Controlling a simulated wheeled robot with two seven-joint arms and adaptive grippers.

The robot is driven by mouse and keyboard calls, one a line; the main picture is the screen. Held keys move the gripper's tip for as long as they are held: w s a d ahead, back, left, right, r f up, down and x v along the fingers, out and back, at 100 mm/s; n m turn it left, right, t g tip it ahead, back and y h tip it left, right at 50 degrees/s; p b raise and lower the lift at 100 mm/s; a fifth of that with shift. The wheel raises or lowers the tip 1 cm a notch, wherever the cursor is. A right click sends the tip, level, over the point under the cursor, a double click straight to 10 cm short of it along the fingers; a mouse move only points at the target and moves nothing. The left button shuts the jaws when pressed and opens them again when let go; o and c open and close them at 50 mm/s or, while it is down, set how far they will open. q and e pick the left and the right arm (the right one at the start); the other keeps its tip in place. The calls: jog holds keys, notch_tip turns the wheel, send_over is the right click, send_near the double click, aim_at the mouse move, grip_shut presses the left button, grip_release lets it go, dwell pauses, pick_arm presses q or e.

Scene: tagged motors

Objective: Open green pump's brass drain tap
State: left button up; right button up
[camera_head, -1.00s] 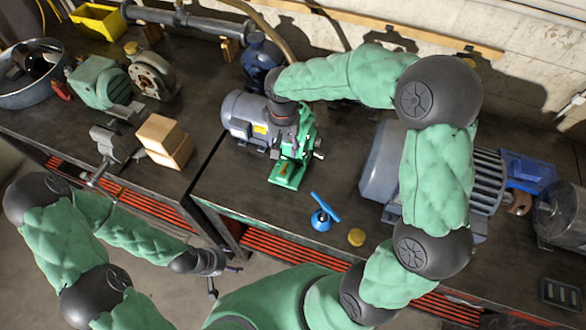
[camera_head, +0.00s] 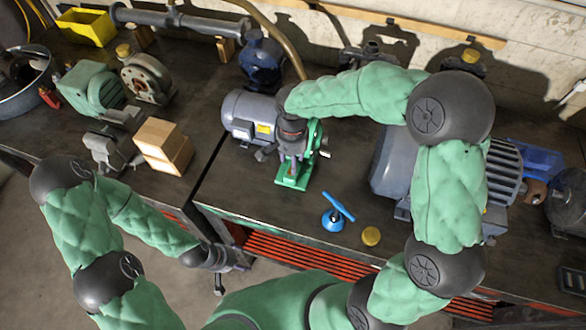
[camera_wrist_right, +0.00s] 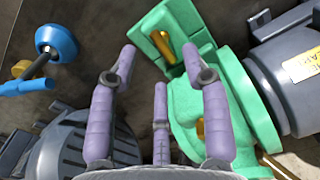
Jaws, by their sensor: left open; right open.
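The green pump (camera_head: 316,136) stands on the bench with its green foot (camera_head: 288,186) towards the front edge. In the right wrist view its green casing (camera_wrist_right: 183,100) fills the middle. A brass lever (camera_wrist_right: 162,46), which looks like the drain tap, lies by the green foot plate; other brass parts (camera_wrist_right: 201,129) show on the casing. My right gripper (camera_head: 291,163) hangs over the pump's front. In the wrist view its open fingers (camera_wrist_right: 168,62) are on either side of the lever's line, and contact cannot be told. My left gripper (camera_head: 236,268) is open and empty, before the bench.
A grey motor (camera_head: 248,112) adjoins the pump. A blue-handled valve (camera_head: 336,213) and a brass cap (camera_head: 371,236) lie to the right. A big grey motor (camera_head: 390,165) stands beyond them, partly behind my right arm. Wooden blocks (camera_head: 163,146) and a vise (camera_head: 108,148) are left.

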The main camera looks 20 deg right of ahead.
jog(key=shift+f+b, duration=0.35)
jog(key=shift+f, duration=2.25)
grip_shut()
